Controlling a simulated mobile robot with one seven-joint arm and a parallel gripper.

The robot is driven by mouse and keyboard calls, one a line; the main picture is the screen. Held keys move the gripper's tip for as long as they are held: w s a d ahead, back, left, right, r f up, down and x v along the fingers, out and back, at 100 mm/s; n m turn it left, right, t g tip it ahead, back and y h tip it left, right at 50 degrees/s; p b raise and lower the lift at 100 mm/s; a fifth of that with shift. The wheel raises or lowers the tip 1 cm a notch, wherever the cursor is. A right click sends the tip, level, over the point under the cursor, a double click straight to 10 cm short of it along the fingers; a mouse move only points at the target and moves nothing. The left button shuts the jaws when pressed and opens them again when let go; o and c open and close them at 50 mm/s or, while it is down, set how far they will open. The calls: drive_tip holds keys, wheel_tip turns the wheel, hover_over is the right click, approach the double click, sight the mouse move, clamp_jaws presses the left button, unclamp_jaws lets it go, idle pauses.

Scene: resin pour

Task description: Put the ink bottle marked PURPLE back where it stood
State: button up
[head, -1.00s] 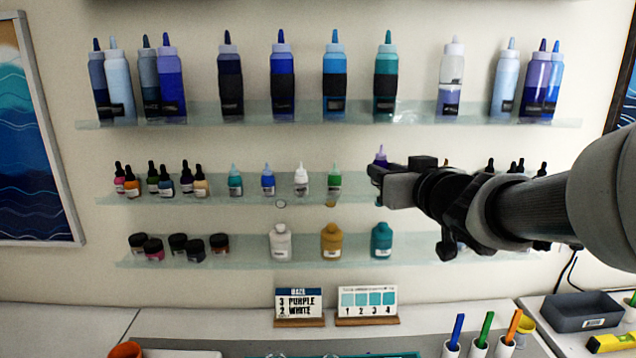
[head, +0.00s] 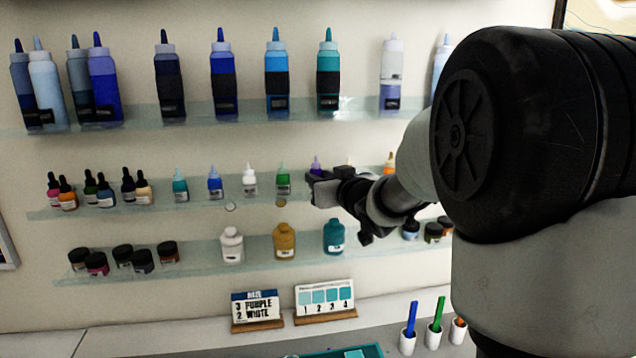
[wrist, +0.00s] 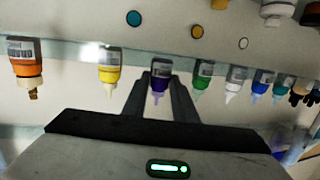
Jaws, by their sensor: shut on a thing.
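The small purple ink bottle (head: 316,163) is in my gripper (head: 314,188) at the middle shelf, to the right of the green bottle (head: 283,180) in the head view. The wrist view is upside down; there the purple bottle (wrist: 160,80) sits between the two fingers, between the yellow bottle (wrist: 109,70) and the green bottle (wrist: 202,78). It looks roughly upright and in line with the row. The fingers hide its lower part in the head view. I cannot tell whether its base touches the shelf. Its label is not readable.
The middle shelf (head: 210,207) also holds white, blue and teal bottles to the left and an orange bottle (wrist: 25,65) beyond the yellow one. Large bottles stand on the shelf above, jars on the shelf below. My arm hides much of the right side.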

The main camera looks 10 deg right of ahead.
drive_tip(key=shift+w+f, duration=0.15)
drive_tip(key=shift+f, duration=0.05)
drive_tip(key=shift+f, duration=0.2)
drive_tip(key=o, duration=1)
drive_tip(key=shift+r, duration=0.1)
